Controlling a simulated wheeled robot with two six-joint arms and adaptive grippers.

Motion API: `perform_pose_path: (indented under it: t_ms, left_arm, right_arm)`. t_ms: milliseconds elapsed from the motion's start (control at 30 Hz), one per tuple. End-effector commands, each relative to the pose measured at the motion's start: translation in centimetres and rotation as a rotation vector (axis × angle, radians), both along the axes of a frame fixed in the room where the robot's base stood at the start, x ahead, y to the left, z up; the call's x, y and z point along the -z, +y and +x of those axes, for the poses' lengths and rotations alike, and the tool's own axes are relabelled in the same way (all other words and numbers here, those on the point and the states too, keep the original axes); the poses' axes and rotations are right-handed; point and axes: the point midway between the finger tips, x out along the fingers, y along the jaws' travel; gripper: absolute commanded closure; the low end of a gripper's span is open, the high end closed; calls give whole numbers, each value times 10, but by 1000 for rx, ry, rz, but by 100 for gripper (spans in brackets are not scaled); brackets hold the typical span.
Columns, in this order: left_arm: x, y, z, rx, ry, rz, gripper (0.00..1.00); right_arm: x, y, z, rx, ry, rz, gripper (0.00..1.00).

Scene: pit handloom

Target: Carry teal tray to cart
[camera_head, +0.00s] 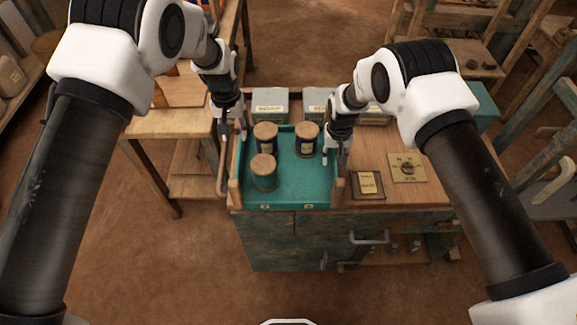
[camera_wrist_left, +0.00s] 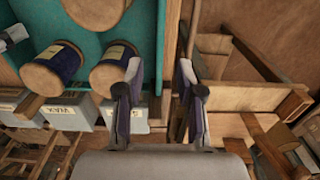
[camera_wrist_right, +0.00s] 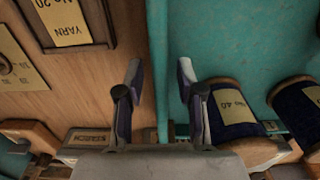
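The teal tray (camera_head: 305,188) sits on a wooden-topped cabinet in the head view, with wooden pieces at its two sides. It holds two dark blue labelled spools (camera_head: 266,143) (camera_head: 305,146) at the back and another spool (camera_head: 264,181) in front. My left gripper (camera_head: 230,140) is open at the tray's left side; in the left wrist view the tray's wall (camera_wrist_left: 160,45) lines up between its fingers. My right gripper (camera_head: 336,156) is open at the right side; the right wrist view shows the tray's edge (camera_wrist_right: 157,60) between its fingers. Contact cannot be told.
Grey labelled boxes (camera_head: 270,103) stand behind the tray. A small framed yarn plate (camera_head: 368,186) and a square dial plate (camera_head: 408,167) lie right of it on the cabinet top. A wooden bench (camera_head: 170,123) stands to the left. Bare earthen floor (camera_head: 150,245) is open at front left.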

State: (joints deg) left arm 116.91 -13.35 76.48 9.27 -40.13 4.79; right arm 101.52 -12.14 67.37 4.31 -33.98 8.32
Motion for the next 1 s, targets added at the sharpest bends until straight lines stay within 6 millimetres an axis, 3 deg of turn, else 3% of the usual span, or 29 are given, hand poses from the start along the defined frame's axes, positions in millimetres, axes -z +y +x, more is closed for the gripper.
perform_pose_path:
  t_ms: [167,533,700,1000]
  left_arm:
    - [-3,0,0,0,0,0,63]
    - [-2,0,0,-1,0,0,63]
    - [-2,0,0,-1,0,0,63]
    - [-2,0,0,-1,0,0,63]
  right_arm:
    - [-20,0,1,0,-3,-1,63]
    - [-107,0,0,-1,-4,0,63]
    - [-120,0,-1,0,-1,0,63]
    - [-121,0,-1,0,-1,0,63]
